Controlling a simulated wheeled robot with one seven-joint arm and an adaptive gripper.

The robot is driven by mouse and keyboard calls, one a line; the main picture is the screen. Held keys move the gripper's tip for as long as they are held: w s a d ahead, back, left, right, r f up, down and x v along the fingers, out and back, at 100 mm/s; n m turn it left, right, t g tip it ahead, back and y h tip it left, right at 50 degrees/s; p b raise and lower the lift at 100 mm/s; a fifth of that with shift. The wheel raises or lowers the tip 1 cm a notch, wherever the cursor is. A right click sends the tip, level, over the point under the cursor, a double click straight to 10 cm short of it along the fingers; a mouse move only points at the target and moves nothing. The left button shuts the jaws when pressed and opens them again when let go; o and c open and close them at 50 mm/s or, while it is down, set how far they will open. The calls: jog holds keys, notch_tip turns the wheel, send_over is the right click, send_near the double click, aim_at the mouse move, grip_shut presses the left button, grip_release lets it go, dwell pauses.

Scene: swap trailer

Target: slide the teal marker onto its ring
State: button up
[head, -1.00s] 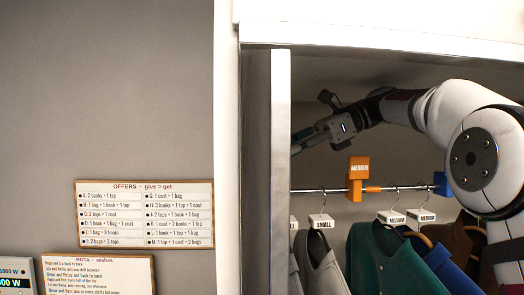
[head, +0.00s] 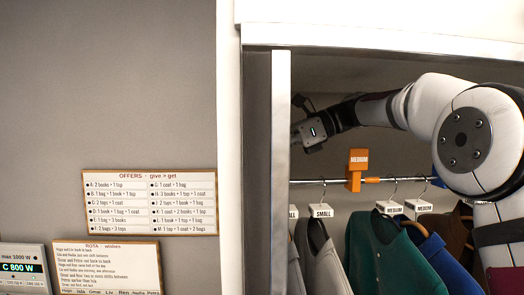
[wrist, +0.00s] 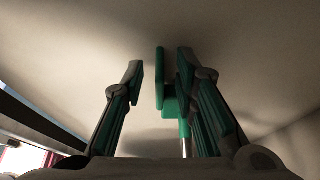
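A teal marker with an upright plate (wrist: 160,78) shows in the wrist view between my gripper's fingers, with a short teal peg beside a bit of metal rod. My gripper (wrist: 161,78) is open around it. A gap shows between the left finger and the plate; the right finger is very near, and I cannot tell if it touches. In the head view my gripper is at the far left of the opening, its fingertips hidden behind the white post, and the teal marker is hidden. I cannot make out its ring.
A metal rail (head: 330,181) carries an orange MEDIUM marker (head: 358,160) and hangers with size tags and coats, including a green coat (head: 375,255). A blue marker (head: 438,175) is partly behind my arm. The white post (head: 281,170) bounds the opening at left.

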grip_shut()
jog(key=shift+d+p, duration=0.45)
jog(key=shift+d, duration=0.8)
grip_release()
jog(key=shift+d, duration=0.1)
